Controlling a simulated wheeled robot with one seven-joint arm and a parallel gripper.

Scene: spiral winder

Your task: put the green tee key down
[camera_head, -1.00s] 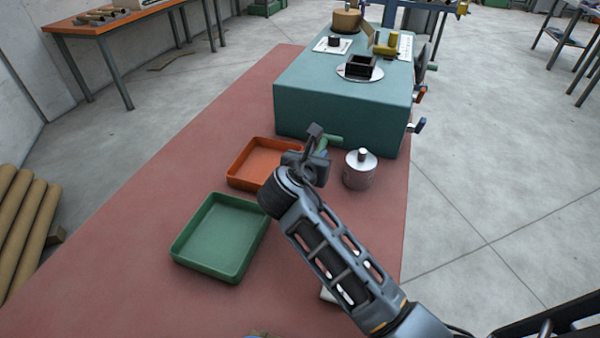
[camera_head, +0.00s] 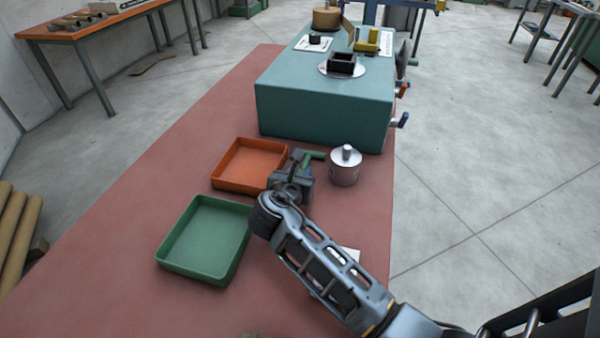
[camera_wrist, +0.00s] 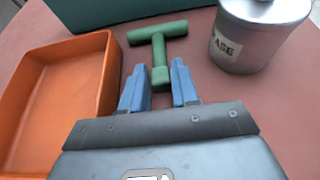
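The green tee key (camera_head: 314,155) is at my gripper (camera_head: 303,157), between the orange tray and the grey pot. In the wrist view, its crossbar (camera_wrist: 157,33) lies beyond the fingertips, and its stem runs back between them. My gripper's blue fingers (camera_wrist: 160,85) stand close on both sides of the stem's thick near end and look shut on it. The key is low over the red mat (camera_head: 120,215); I cannot tell whether it touches the mat. In the head view my gripper hides part of the key.
The orange tray (camera_head: 222,186) is left of the key and looks empty. The green tray (camera_head: 160,263) is nearer and also looks empty. The grey lidded pot (camera_head: 345,172) stands close on the right. The teal machine block (camera_head: 320,115) stands behind. Bare mat lies at far left.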

